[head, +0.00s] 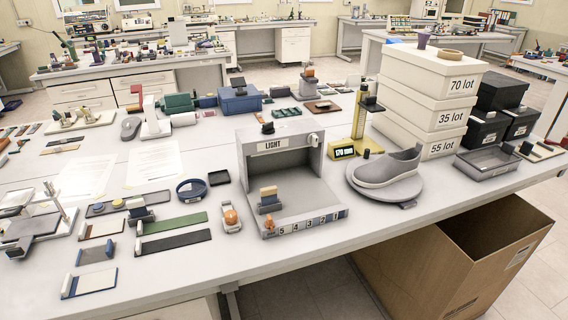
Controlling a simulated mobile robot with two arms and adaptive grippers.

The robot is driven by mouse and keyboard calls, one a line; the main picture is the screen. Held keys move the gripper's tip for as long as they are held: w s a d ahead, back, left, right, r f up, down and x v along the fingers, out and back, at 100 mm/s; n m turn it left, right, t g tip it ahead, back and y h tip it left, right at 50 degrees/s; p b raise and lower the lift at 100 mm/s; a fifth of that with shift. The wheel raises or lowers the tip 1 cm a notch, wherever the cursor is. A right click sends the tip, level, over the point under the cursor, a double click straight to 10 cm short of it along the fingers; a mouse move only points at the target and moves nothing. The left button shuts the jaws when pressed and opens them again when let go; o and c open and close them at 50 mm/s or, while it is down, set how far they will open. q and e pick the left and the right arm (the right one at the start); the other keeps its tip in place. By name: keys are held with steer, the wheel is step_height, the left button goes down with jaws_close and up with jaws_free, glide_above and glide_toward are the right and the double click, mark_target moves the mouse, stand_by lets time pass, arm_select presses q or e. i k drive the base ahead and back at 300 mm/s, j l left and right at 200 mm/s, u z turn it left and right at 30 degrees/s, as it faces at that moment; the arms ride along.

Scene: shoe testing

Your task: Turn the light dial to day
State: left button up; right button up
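A grey light box (243,165) stands near the front middle of the table, with its open front towards me. A "LIGHT" label (273,145) is on its top front edge. A pale round knob (314,139), which looks like the light dial, sits at its upper right corner. Its marks are too small to read. A small dark knob (267,128) is on top of the box. Neither gripper is in view.
A grey shoe (388,168) rests on a round grey plate (410,190) right of the box. A yellow gauge stand (359,122) is close behind the knob. White lot boxes (420,95) are stacked at right. An orange-topped tool (231,218) lies left of the box.

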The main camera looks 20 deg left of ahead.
mark_target(267, 128)
steer(key=i+l+u, duration=0.25)
steer(key=u, duration=0.15)
steer(key=i+l+u, duration=0.6)
steer(key=l+u, duration=0.15)
